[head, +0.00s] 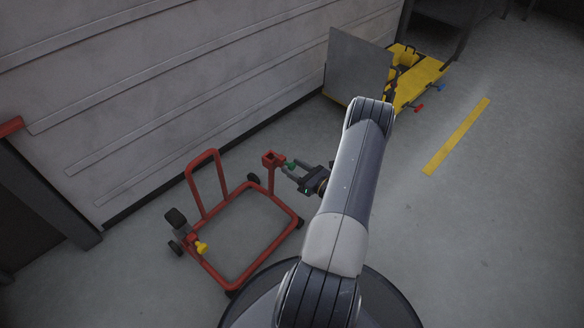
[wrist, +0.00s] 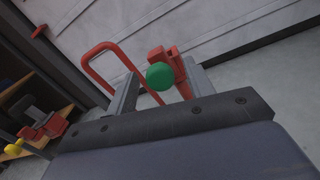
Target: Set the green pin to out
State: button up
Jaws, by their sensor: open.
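The green pin (head: 290,163) has a round green knob and sits at the top of a red post (head: 270,170) on a red wheeled frame (head: 223,282). In the wrist view the green knob (wrist: 160,76) faces the camera, with the red post (wrist: 180,72) behind it. My gripper (head: 293,172) is open, its fingers pointing at the post. In the wrist view the knob appears between the two grey fingers. I cannot tell whether either finger touches it. How far the pin sticks out of the post is hard to tell.
A yellow knob (head: 201,247) sits on the frame's near left corner. A red hoop (head: 207,180) rises at the frame's left. A ribbed wall (head: 150,90) stands behind. A yellow lift (head: 420,80) stands far right. The floor at right is clear.

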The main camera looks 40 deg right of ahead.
jog(key=shift+w+a, duration=0.1)
jog(key=shift+w, duration=0.65)
jog(key=shift+c, duration=0.3)
grip_shut()
